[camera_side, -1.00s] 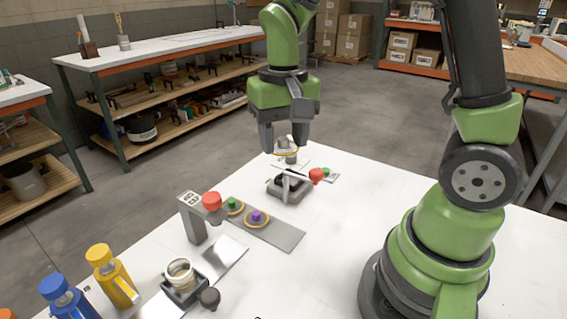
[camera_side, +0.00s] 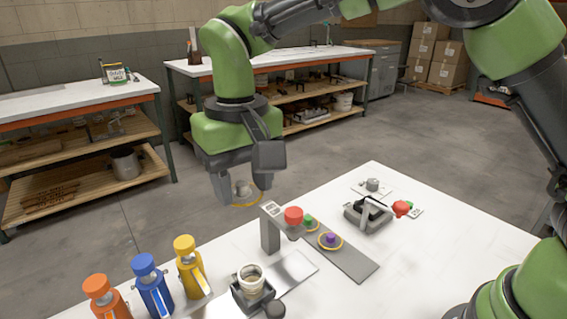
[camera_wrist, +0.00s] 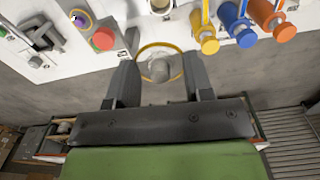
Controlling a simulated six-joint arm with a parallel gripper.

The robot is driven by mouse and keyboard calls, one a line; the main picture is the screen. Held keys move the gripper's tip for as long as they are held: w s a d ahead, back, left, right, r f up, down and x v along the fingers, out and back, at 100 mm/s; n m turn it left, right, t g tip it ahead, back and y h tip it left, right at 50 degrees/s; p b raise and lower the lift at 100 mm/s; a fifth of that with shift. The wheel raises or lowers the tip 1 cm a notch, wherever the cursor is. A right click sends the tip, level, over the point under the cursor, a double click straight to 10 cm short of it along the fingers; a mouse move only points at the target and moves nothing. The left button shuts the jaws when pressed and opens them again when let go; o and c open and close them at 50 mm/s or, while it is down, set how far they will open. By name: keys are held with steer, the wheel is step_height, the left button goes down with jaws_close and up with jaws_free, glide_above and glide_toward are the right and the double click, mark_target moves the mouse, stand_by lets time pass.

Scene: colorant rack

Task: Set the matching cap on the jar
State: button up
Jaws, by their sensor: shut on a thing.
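My gripper (camera_side: 243,190) is shut on a cap with a grey knob (camera_side: 242,187) and a yellow ring, held in the air to the left of the grey post. In the wrist view the cap's knob (camera_wrist: 159,68) sits between my fingers, with its yellow ring around it. The cream jar (camera_side: 251,273) stands open in a dark square holder on the white table, below my gripper in the side view and apart from it. In the wrist view the jar (camera_wrist: 160,4) is cut off at the top edge.
A grey plate (camera_side: 357,265) carries green-knobbed (camera_side: 308,222) and purple-knobbed (camera_side: 331,239) caps. Orange (camera_side: 97,287), blue (camera_side: 144,265) and yellow (camera_side: 185,244) bottles stand left. A dark fixture (camera_side: 354,212) is farther right.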

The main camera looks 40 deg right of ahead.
steer(key=shift+f, duration=7.45)
steer(key=shift+f, duration=0.45)
steer(key=o, duration=1.4)
steer(key=shift+r, duration=0.1)
steer(key=shift+r, duration=2.4)
